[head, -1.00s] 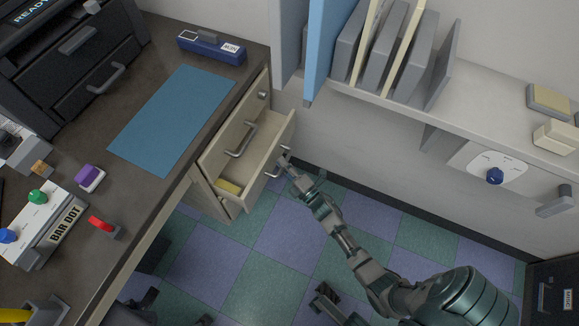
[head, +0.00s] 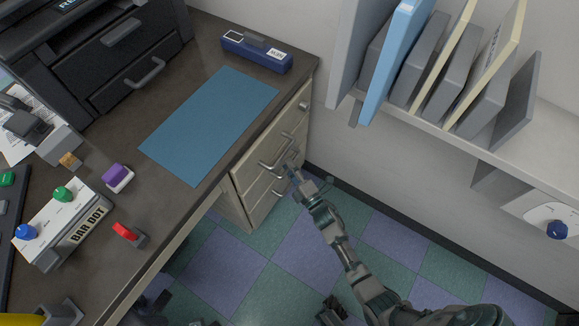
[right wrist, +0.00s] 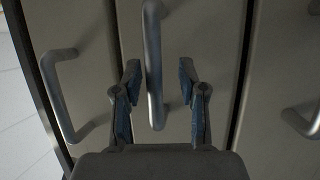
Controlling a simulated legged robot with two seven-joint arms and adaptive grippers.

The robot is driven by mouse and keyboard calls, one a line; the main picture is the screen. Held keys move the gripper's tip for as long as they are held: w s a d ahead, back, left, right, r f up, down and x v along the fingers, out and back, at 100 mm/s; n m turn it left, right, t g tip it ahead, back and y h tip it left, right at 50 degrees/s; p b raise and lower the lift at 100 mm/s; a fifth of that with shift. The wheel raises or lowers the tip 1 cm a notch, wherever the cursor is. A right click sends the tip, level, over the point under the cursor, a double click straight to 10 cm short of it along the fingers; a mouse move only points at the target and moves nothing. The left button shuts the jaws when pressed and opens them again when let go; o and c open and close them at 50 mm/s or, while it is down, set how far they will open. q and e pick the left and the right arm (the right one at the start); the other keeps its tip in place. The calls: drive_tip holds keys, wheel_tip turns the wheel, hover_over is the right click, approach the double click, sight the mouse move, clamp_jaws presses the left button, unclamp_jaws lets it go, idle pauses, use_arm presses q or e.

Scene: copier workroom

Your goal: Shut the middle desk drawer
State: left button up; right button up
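The middle desk drawer (head: 257,192) is pushed in and looks flush, or nearly flush, with the fronts around it in the head view. Its grey bar handle (right wrist: 154,75) shows in the right wrist view. My right gripper (head: 291,169) is at the drawer fronts; its fingertips hide part of them. In the right wrist view my right gripper (right wrist: 159,70) is open, with one finger on each side of the middle handle. A clear gap shows on the right side; I cannot tell whether anything touches.
The desk top (head: 200,205) overhangs the drawers' left side, with a blue mat (head: 208,125) and a blue hole punch (head: 257,52) on it. A wall shelf (head: 480,145) with binders is above right. Open tiled floor (head: 225,265) lies below.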

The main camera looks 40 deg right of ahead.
drive_tip(key=shift+r, duration=0.1)
drive_tip(key=shift+s, duration=0.25)
drive_tip(key=s+f, duration=0.2)
drive_tip(key=s, duration=0.9)
drive_tip(key=shift+s+f, duration=0.15)
